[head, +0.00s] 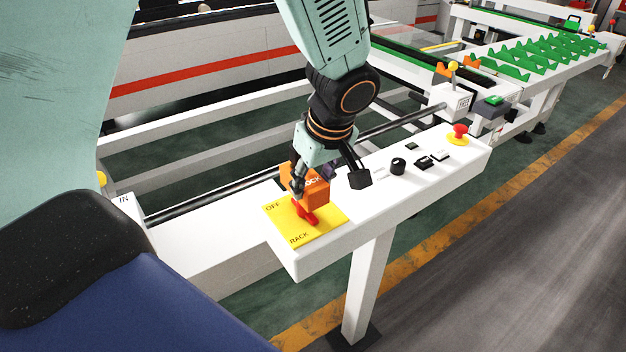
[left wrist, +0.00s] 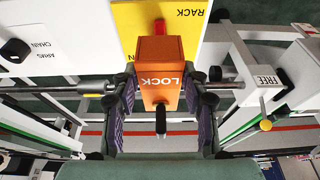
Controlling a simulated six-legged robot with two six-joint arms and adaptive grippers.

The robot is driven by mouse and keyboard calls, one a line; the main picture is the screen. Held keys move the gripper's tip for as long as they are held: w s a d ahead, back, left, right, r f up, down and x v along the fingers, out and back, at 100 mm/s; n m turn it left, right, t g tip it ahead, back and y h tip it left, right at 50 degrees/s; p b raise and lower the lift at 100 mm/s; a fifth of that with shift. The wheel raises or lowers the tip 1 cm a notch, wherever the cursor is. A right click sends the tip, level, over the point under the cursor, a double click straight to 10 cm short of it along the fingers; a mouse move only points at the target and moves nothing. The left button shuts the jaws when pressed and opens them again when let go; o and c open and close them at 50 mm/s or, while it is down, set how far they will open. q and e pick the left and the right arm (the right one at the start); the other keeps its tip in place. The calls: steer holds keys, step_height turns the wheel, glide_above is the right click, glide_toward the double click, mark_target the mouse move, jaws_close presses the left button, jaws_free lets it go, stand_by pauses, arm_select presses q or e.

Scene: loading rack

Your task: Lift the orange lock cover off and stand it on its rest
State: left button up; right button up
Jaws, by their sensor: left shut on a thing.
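The orange lock cover (head: 317,184) is a box marked LOCK, seen over the yellow plate (head: 330,219) at the near left end of the white panel. My left gripper (head: 311,177) is shut on it, coming down from above. In the left wrist view the cover (left wrist: 160,75) sits between the two dark fingers, with a black knob on its near side. A red handle (head: 308,217) shows on the plate beside and below the cover. I cannot tell whether the cover touches the plate. I cannot make out the cover's rest. My right gripper is not in view.
The white panel (head: 462,165) carries a black knob (head: 398,166), small switches and a red button (head: 460,131) to the right of the gripper. A long bar (head: 405,121) runs behind the panel. Open grey floor (head: 530,240) lies at the right.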

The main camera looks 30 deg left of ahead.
arm_select(q)
steer(key=shift+r+p, duration=0.65)
steer(key=shift+r, duration=0.35)
